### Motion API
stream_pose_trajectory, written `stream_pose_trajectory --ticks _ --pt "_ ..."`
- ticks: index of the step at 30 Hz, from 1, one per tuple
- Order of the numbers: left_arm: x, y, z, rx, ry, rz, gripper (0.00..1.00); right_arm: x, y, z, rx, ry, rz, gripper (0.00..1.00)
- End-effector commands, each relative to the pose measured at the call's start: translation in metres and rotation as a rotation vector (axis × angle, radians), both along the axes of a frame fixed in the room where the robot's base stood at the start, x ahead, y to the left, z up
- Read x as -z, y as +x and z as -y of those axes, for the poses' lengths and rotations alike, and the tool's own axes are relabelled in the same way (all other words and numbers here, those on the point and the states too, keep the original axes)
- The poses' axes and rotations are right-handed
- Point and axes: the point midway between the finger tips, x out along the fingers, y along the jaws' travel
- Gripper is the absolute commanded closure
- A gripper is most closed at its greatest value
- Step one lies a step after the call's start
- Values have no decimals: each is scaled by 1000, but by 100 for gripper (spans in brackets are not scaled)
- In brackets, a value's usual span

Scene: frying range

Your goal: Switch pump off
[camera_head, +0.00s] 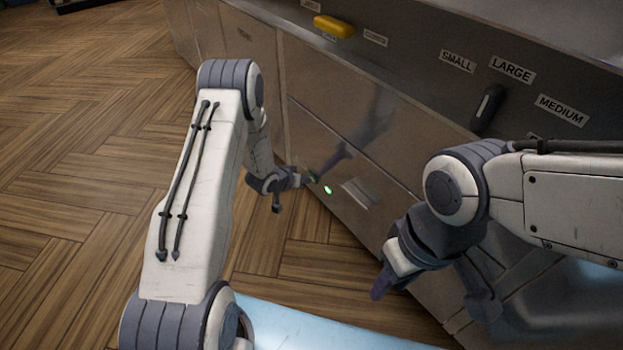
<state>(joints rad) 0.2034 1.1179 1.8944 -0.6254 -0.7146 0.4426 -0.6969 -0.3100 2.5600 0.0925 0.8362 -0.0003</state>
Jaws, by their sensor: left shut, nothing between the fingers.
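A small bright green light (327,190) glows on the lower part of the metal range front. A dark green-tinged part (313,177) shows just up and left of it, partly hidden by my gripper; I cannot tell if it is the pump switch. My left gripper (305,179) is shut and empty, with its tip at or very near this part; contact cannot be told. My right gripper (379,289) hangs in front of the range, lower right of the light; its finger opening is not clear.
A black knob (487,107) sits among SMALL, LARGE (512,69) and MEDIUM labels on the upper front. A yellow handle (334,26) is further left. A recessed plate (361,193) lies right of the green light. Wooden floor (70,160) is clear at left.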

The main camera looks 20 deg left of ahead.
Motion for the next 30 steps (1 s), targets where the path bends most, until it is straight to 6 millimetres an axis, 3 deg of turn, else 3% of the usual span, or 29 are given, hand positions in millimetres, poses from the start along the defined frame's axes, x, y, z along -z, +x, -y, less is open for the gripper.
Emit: stream_pose_trajectory --ticks 30 --pt "0 -2 -1 1 0 0 100 -9 0 0 0 0 0 60"
